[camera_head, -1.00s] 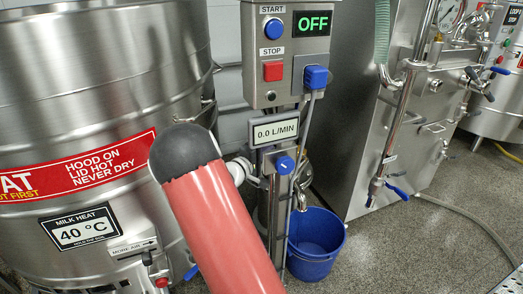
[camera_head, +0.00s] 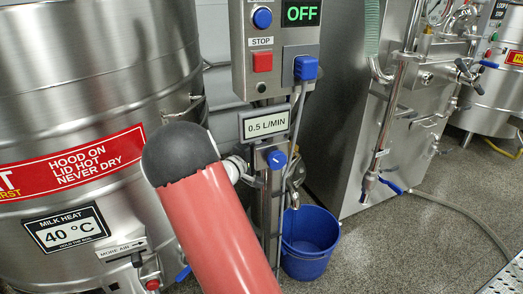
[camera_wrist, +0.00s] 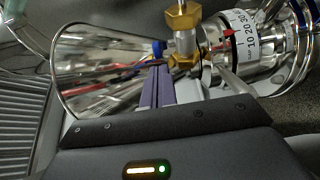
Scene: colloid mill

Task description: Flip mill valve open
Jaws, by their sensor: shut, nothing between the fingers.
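In the wrist view my gripper (camera_wrist: 158,72) is shut and empty, its fingers pointing at a brass valve fitting (camera_wrist: 184,22) with a steel stem. A small blue part (camera_wrist: 157,48) shows just past the fingertips; I cannot tell whether they touch it. Beside the fitting are a shiny steel cone (camera_wrist: 105,62) and a ring scale (camera_wrist: 245,40) with numbers and a red pointer. In the head view my gripper is out of sight. There, a blue knob (camera_head: 277,159) with a white mark sits below a display (camera_head: 267,124) reading 0.5 L/MIN.
A control box (camera_head: 273,55) reads OFF, with a blue start button and red stop button. A steel vat (camera_head: 95,110) stands at left, a blue bucket (camera_head: 310,250) below the knob. A steel machine (camera_head: 350,110) stands at right. A hose lies on the floor.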

